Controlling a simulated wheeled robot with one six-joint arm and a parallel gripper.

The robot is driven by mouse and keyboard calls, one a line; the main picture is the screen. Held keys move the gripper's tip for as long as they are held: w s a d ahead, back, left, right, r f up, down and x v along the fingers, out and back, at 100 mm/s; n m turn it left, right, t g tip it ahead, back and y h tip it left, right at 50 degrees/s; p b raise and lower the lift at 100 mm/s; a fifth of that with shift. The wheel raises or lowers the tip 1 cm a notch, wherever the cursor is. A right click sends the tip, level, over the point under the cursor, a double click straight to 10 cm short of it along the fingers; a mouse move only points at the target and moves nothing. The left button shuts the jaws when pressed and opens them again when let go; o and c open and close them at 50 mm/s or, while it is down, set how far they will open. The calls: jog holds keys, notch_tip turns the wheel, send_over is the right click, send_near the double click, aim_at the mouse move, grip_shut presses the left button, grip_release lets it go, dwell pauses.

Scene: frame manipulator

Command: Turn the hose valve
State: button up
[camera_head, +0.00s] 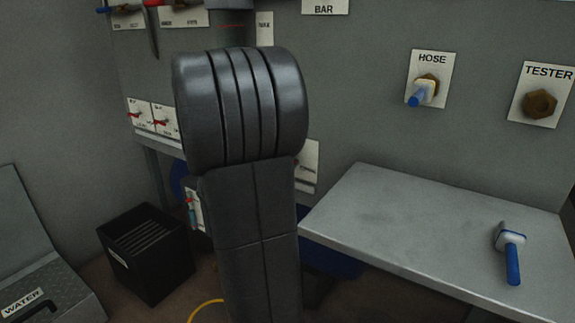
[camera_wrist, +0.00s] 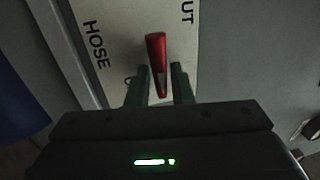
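The hose valve's red handle (camera_wrist: 157,62) shows in the wrist view, in front of a pale plate (camera_wrist: 120,30) marked "HOSE" with other letters partly cut off. My gripper (camera_wrist: 160,80) is open, with one green finger on each side of the handle's lower part. Narrow gaps seem to remain between the fingers and the handle. The handle's base is hidden low between the fingers. In the head view my own arm fills the middle and my gripper cannot be made out.
A "HOSE" plate (camera_head: 440,65) with a blue-handled fitting (camera_head: 421,94) and a brass "TESTER" fitting (camera_head: 540,103) are on the wall. A grey table (camera_head: 400,215) bears a blue-handled tool (camera_head: 511,255). A black bin (camera_head: 150,255) stands at left.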

jog(key=p+v, duration=0.2)
jog(key=v, duration=1.2)
jog(key=shift+w+d, duration=0.1)
jog(key=shift+w, duration=0.05)
jog(key=b+x, duration=0.2)
jog(key=x, duration=1.1)
jog(key=shift+w+d+r, duration=0.1)
jog(key=shift+w+d, duration=0.05)
jog(key=shift+w, duration=0.1)
jog(key=p+v, duration=0.2)
jog(key=v, duration=1.2)
jog(key=b+x, duration=0.2)
jog(key=x, duration=1.2)
jog(key=shift+w+d, duration=0.1)
jog(key=shift+r+n+t+y, duration=0.1)
jog(key=shift+n+t+y, duration=0.1)
jog(key=shift+n, duration=0.6)
jog(key=shift+r+n+t+y, duration=0.1)
jog(key=shift+r+n+y, duration=0.1)
jog(key=shift+n, duration=0.6)
